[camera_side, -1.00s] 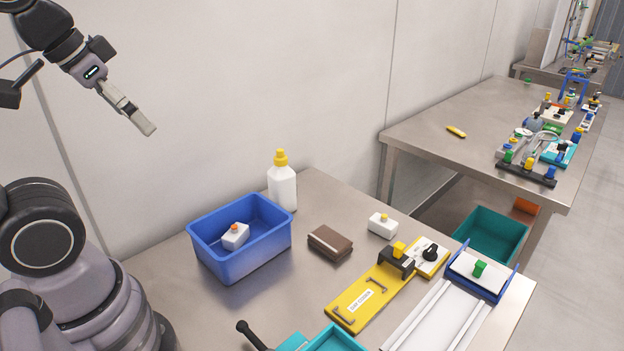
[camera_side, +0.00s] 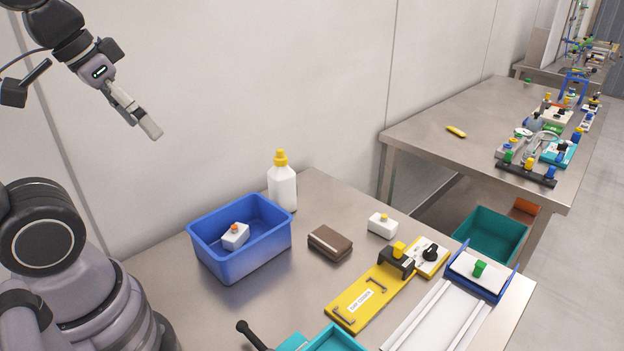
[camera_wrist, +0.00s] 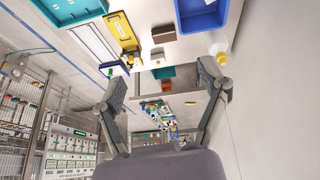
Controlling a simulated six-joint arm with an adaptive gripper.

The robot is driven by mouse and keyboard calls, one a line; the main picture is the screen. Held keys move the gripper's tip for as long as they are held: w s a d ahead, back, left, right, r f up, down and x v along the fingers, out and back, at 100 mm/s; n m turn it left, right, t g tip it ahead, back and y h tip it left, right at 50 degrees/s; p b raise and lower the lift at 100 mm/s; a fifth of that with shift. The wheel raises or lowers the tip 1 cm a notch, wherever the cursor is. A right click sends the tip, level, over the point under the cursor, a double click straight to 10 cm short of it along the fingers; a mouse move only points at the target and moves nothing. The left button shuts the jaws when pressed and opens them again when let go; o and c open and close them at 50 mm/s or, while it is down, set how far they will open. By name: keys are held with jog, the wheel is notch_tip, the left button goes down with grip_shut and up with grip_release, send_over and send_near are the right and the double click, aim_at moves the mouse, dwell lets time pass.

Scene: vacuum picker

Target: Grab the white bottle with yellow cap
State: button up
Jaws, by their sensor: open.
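The white bottle with a yellow cap (camera_side: 282,187) stands upright on the metal table, behind the blue bin's right end and near the wall. My gripper (camera_side: 153,130) is in the air at the upper left, well above the table and apart from the bottle. In the wrist view my gripper (camera_wrist: 167,85) has its two fingers spread wide with nothing between them.
A blue bin (camera_side: 218,267) holding a white block with an orange button (camera_side: 235,237) stands beside the bottle. A brown box (camera_side: 330,243), a white block with a yellow button (camera_side: 382,226) and a yellow panel (camera_side: 352,305) lie to the right. The wall is close behind.

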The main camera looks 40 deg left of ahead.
aim_at(275, 167)
jog(key=w+d+f+n+h, duration=0.2)
jog(key=w+f+n+h, duration=0.2)
jog(key=w+n+h, duration=0.5)
jog(key=w+d+f+n+h, duration=0.1)
jog(key=w+f+n+h, duration=0.4)
jog(key=w, duration=0.7)
jog(key=w+a+f+n+t+y, duration=0.2)
jog(key=w+a+f+n+t, duration=0.6)
jog(key=a+n, duration=0.3)
jog(key=a+f+n+t+y, duration=0.1)
jog(key=a+f+n+y, duration=0.1)
jog(key=a+f, duration=0.1)
jog(key=a+f+n+t+y, duration=0.2)
jog(key=a+f+n+y, duration=0.1)
jog(key=f, duration=0.1)
jog(key=a+f+n+t+y, duration=0.1)
jog(key=a+f+n+y, duration=0.2)
jog(key=a+f, duration=0.1)
jog(key=shift+w+t, duration=0.15)
jog(key=shift+t, duration=0.15)
jog(key=shift+w+a+f+y, duration=0.2)
jog(key=shift+f+y, duration=0.1)
jog(key=shift+y, duration=0.2)
jog(key=w, duration=0.3)
jog(key=w+d, duration=0.1)
jog(key=w, duration=0.3)
jog(key=shift+d, duration=0.2)
jog(key=shift+s, duration=0.1)
jog(key=shift+c, duration=0.4)
